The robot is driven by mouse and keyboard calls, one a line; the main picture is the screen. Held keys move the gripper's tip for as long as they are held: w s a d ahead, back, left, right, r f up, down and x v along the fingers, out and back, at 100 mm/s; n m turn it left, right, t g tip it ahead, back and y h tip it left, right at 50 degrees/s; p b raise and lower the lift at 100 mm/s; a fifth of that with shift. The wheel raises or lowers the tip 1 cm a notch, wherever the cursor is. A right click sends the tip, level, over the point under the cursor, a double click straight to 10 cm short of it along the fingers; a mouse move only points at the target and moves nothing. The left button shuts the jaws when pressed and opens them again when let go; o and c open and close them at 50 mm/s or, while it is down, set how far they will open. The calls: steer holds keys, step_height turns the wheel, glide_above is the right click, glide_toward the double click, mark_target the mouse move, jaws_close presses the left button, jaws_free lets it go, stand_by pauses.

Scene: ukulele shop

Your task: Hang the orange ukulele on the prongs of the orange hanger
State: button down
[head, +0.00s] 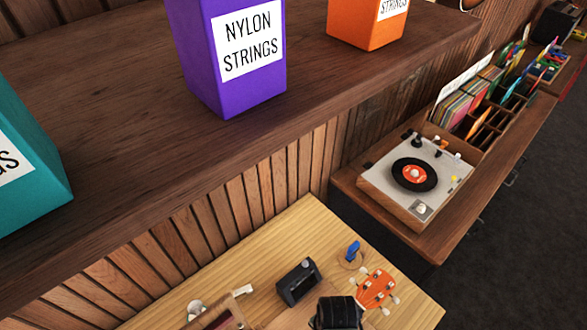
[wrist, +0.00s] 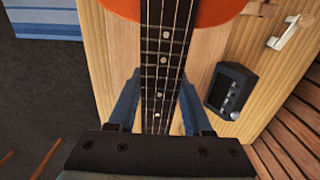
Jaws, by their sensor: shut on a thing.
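The orange ukulele shows in the wrist view, with its orange body (wrist: 190,10) cut off at the top edge and its dark neck (wrist: 166,60) running down between my blue fingers. My gripper (wrist: 159,80) is shut on the neck, one finger on each side. In the head view the orange headstock (head: 376,288) with pale tuning pegs shows beside the dark part of my gripper (head: 338,312), above the light wooden bench. The orange hanger and its prongs are not in either view.
A dark shelf (head: 110,80) crosses above the bench (head: 300,235), carrying a purple box (head: 230,60), an orange box (head: 366,22) and a teal box (head: 25,165). A black device (head: 299,283) and a blue clip (head: 353,250) lie on the bench. A record player (head: 415,175) stands right.

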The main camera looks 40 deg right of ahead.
steer(key=shift+r+p, duration=1.45)
steer(key=shift+r, duration=0.15)
